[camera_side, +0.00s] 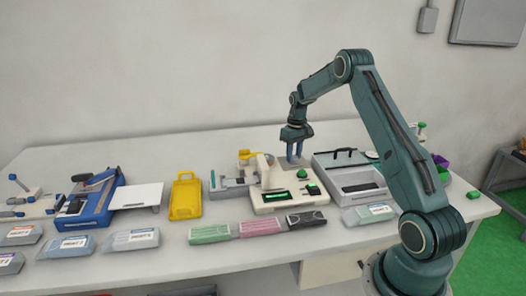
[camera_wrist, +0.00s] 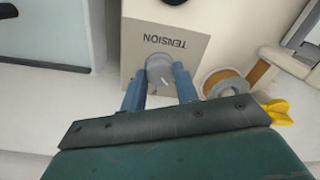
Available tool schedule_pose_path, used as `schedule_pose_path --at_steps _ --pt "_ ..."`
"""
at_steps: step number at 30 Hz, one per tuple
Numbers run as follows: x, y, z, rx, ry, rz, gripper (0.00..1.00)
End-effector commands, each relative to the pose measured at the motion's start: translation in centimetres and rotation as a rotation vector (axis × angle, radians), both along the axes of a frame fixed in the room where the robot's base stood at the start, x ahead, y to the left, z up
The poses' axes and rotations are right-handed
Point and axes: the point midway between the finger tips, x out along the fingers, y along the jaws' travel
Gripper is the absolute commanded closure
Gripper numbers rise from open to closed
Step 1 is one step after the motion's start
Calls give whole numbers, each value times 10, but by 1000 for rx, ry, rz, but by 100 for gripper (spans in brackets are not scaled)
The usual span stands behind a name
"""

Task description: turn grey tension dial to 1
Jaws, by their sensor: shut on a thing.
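The grey tension dial (camera_wrist: 160,72) shows in the wrist view below the word TENSION, on the top of a cream machine (camera_wrist: 193,50). A light mark is visible on the dial; I cannot read any numbers around it. My gripper (camera_wrist: 160,82) has its two blue fingers on either side of the dial, shut on it. In the side view my gripper (camera_side: 294,158) points down at the back of the cream machine (camera_side: 284,204); the dial itself cannot be made out there.
A yellow part (camera_wrist: 278,112) and a ring-shaped roll (camera_wrist: 224,84) are close beside the dial. A grey lidded case (camera_side: 350,180) stands right of the machine. A yellow tray (camera_side: 186,196) is to the left. Green, pink and black packs (camera_side: 260,227) lie in front.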

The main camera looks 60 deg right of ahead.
Motion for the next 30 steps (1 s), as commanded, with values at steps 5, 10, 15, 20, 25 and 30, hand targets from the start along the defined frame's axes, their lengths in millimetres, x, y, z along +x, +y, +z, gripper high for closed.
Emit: schedule_pose_path --at_steps 5,10,15,20,25,30 --pt "1 -1 1 -3 -3 53 92" --pt "1 -1 1 -3 -3 68 92" --pt "1 -1 1 -2 -4 69 92" --pt "1 -1 1 -2 -4 69 62" --pt "1 0 1 -2 -3 67 48" --pt "1 0 0 -1 -1 67 48"
